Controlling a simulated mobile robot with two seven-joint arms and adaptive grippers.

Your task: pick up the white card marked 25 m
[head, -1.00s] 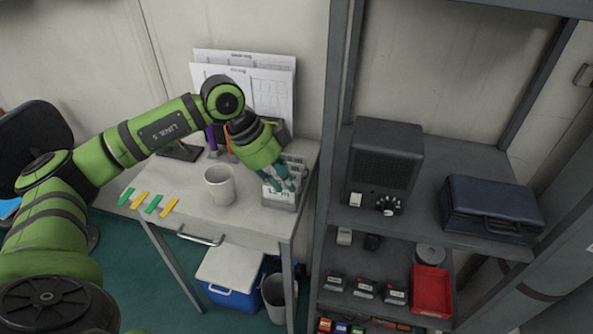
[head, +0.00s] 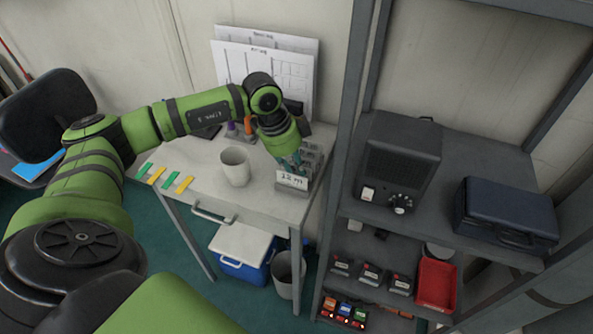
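A grey card rack (head: 289,191) stands at the right front corner of the white desk, with several cards in it. A white card (head: 291,180) with dark print shows at its front face; the print is too small to read surely, so I cannot tell if it is the 25 m card. My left gripper (head: 291,164) points down over the rack, its teal fingers just behind and above this front card. The fingers are small and partly hidden, so I cannot tell whether they hold a card. My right gripper is out of view.
Green and yellow strips (head: 170,180) lie at the desk's left front. Paper sheets (head: 265,70) stand behind. A grey shelf upright (head: 345,130) rises just right of the desk.

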